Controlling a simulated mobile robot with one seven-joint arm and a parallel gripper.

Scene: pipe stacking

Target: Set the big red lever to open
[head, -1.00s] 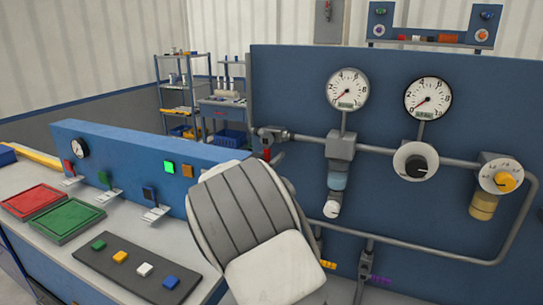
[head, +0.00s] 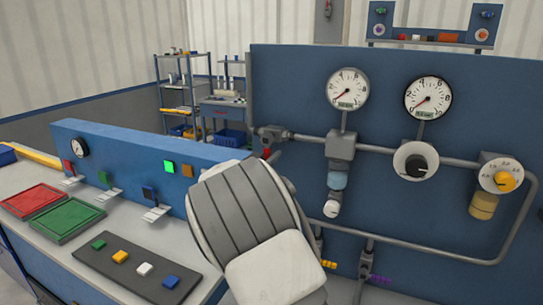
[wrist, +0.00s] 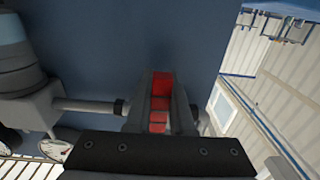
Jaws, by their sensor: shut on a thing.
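The big red lever (head: 266,153) hangs just below the left end of the grey pipe on the blue panel in the head view. Only a small part of it shows there, above my arm. In the wrist view, the red lever (wrist: 160,88) lies between the two dark fingers of my gripper (wrist: 162,102), which is shut on it. The fingers hide the lever's sides. My arm hides the gripper in the head view.
The blue panel (head: 290,80) carries two gauges (head: 347,89), pipes and dials. A smaller red lever (head: 68,166) is on the low blue console at left. Red and green trays (head: 68,220) and a button strip (head: 135,270) lie on the workbench.

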